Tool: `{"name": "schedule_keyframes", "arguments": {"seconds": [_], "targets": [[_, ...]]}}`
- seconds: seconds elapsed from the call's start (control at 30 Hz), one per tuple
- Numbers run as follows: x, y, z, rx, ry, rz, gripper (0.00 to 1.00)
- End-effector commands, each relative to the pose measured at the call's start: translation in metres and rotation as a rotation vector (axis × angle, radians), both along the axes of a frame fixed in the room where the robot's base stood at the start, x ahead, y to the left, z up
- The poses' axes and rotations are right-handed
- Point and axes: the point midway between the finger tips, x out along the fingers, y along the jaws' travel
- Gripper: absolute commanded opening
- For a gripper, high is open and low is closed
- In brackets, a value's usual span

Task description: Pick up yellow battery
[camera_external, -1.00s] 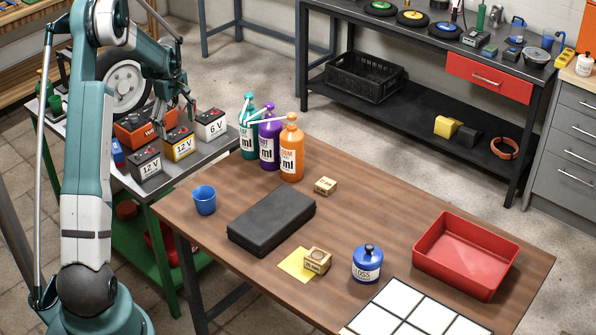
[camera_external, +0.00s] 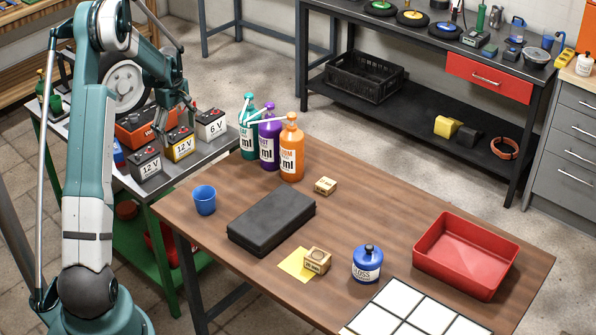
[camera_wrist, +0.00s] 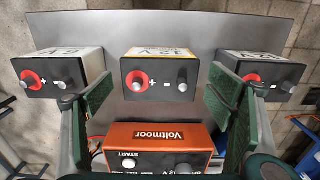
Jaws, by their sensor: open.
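An orange Voltmoor charger (camera_wrist: 158,145) sits close by between the fingers' lower parts. The other batteries flank the yellow one with narrow gaps. A wheel (camera_external: 122,85) stands behind. Teal, purple and orange bottles (camera_external: 291,150) stand on the wooden table (camera_external: 400,200) to the right.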

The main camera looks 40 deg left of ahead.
Motion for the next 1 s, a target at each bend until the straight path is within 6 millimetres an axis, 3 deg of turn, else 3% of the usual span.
{"name": "schedule_keyframes", "arguments": {"seconds": [0.4, 1.0], "targets": [[0.001, -0.001, -0.043, 0.000, 0.000, 0.000, 0.81], [0.001, -0.001, -0.045, 0.000, 0.000, 0.000, 0.81]]}}
